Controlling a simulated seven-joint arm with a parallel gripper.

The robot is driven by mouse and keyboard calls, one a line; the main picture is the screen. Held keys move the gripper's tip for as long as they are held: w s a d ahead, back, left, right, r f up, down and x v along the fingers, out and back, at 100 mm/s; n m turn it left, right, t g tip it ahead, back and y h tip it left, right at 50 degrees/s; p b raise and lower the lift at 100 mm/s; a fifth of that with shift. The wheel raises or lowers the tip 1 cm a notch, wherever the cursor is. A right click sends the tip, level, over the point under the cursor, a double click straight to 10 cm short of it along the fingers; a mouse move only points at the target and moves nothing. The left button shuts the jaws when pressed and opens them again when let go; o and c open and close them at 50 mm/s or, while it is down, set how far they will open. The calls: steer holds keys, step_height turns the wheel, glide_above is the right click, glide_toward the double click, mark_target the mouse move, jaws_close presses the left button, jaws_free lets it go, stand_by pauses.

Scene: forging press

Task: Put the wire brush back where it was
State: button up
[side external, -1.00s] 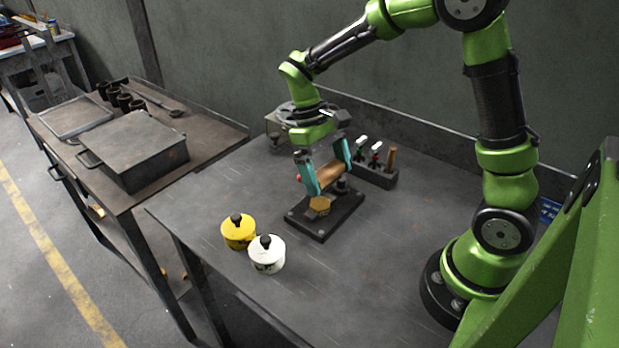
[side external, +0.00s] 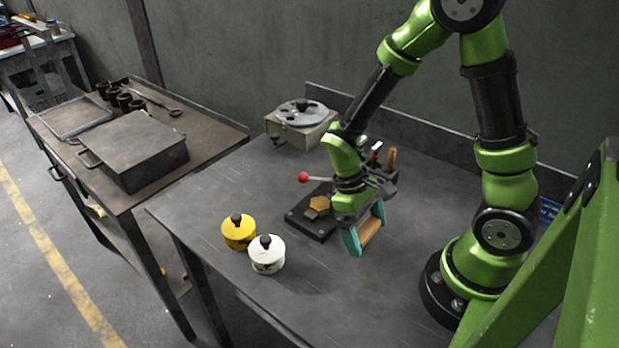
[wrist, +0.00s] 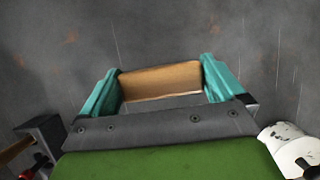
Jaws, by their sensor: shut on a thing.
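The wire brush (side external: 370,231), a wooden block, is between the two teal fingers of my gripper (side external: 366,234). It also shows in the wrist view (wrist: 160,80), held at both ends, with bare table beyond it. My gripper (wrist: 160,84) is shut on it. In the side view, the brush is low over the table, just right of the press's dark base plate (side external: 300,219). I cannot tell whether it touches the table. The bristles are not clearly visible.
An orange-brown hexagonal piece (side external: 320,203) sits on the base plate, near a red-knobbed lever (side external: 303,177). A tool rack (side external: 386,180) stands behind my gripper. Yellow (side external: 238,235) and white (side external: 267,258) pots stand left. A round-topped unit (side external: 300,125) is at the back. The front table is clear.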

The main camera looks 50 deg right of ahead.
steer(key=shift+f, duration=0.3)
steer(key=shift+f, duration=0.1)
steer(key=o, duration=0.5)
steer(key=shift+o, duration=0.2)
step_height(320, 180, up, 24)
steer(key=w+a+m+t+y, duration=0.1)
steer(key=m+t, duration=0.3)
steer(key=t, duration=0.7)
steer(key=shift+w+a+t+y, duration=0.3)
steer(key=shift+a+y, duration=0.2)
steer(key=shift+a, duration=0.3)
